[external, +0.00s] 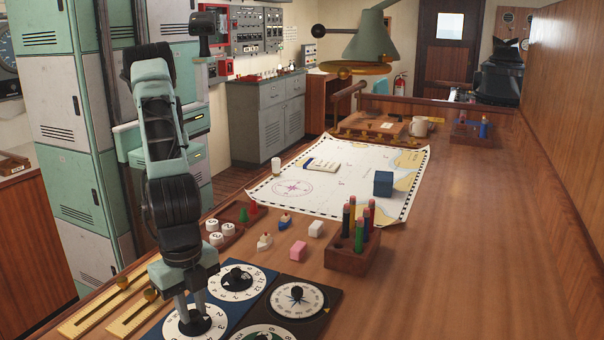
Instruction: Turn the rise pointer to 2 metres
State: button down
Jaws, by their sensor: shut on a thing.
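Several round dials with black centre knobs sit on dark panels at the near end of the wooden desk. My gripper (194,318) points down and is shut on the black knob of the near-left white dial (172,326). The fingers and arm cover part of that dial, so its pointer reading is hidden. Behind it is another white dial (255,276) with numbers around its rim and a black knob. To the right is a compass-like dial (315,299). A further dial (265,335) is cut off by the bottom edge. I cannot read which dial is marked rise.
Brass rulers (108,300) lie left of the dials. A tray of white round pieces (215,226), small blocks (298,250) and a wooden pen rack (350,262) stand behind them. A chart (330,200) lies beyond. The desk's right side is clear.

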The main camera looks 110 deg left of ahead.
aim_at(193, 312)
jog(key=c, duration=1.3)
grip_release()
jog(key=shift+o, duration=0.2)
jog(key=shift+r, duration=0.15)
notch_tip(193, 312, up, 17)
jog(key=b, duration=0.3)
